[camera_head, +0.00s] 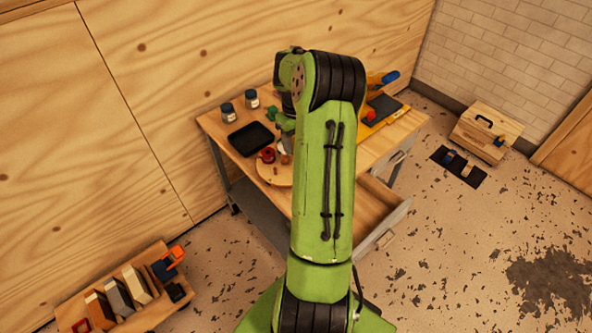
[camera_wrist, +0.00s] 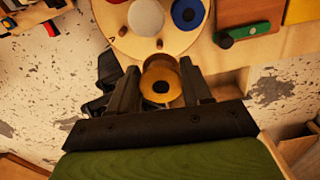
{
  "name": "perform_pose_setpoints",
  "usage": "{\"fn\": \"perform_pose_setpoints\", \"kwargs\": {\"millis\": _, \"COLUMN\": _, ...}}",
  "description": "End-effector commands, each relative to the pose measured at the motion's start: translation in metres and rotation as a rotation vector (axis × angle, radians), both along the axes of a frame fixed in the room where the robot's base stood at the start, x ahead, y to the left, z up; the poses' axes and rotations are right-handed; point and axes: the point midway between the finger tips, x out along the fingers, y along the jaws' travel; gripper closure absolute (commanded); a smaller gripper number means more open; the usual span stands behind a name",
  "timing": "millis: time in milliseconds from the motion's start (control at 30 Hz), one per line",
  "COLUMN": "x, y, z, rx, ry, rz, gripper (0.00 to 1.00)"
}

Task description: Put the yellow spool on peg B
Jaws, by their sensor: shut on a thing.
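My gripper (camera_wrist: 150,66) is shut on the yellow spool (camera_wrist: 161,88), which sits between its fingers in the wrist view with its dark centre hole facing the camera. Ahead of it lies a round wooden board (camera_wrist: 128,43), also on the bench in the head view (camera_head: 272,178). The board carries a red, a white (camera_wrist: 146,17) and a blue (camera_wrist: 187,13) round piece. A small knob-like part (camera_wrist: 159,43) shows at the board's near edge, close to the spool. I cannot read any peg letters, so peg B cannot be told. In the head view my arm hides the gripper and spool.
The workbench (camera_head: 222,126) holds a black tray (camera_head: 250,138), two jars (camera_head: 228,112) and tools. A green-handled item (camera_wrist: 245,34) lies right of the board in the wrist view. A drawer (camera_head: 381,212) stands open at the bench front. Speckled floor surrounds the bench.

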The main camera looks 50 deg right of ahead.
Motion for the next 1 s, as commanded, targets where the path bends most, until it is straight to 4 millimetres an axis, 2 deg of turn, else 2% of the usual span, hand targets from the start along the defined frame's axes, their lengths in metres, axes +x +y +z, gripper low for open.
{"fn": "perform_pose_setpoints", "kwargs": {"millis": 100, "x": 0.000, "y": 0.002, "z": -0.028, "rx": 0.006, "ry": 0.003, "rz": 0.002, "gripper": 0.81}}
{"fn": "perform_pose_setpoints", "kwargs": {"millis": 433, "x": 0.000, "y": 0.002, "z": -0.093, "rx": 0.004, "ry": 0.002, "rz": 0.005, "gripper": 0.81}}
{"fn": "perform_pose_setpoints", "kwargs": {"millis": 800, "x": 0.001, "y": 0.001, "z": -0.099, "rx": 0.001, "ry": 0.001, "rz": 0.006, "gripper": 0.81}}
{"fn": "perform_pose_setpoints", "kwargs": {"millis": 833, "x": 0.001, "y": 0.001, "z": -0.099, "rx": 0.001, "ry": 0.001, "rz": 0.006, "gripper": 0.48}}
{"fn": "perform_pose_setpoints", "kwargs": {"millis": 1000, "x": 0.001, "y": 0.001, "z": -0.098, "rx": 0.001, "ry": 0.001, "rz": 0.007, "gripper": 0.26}}
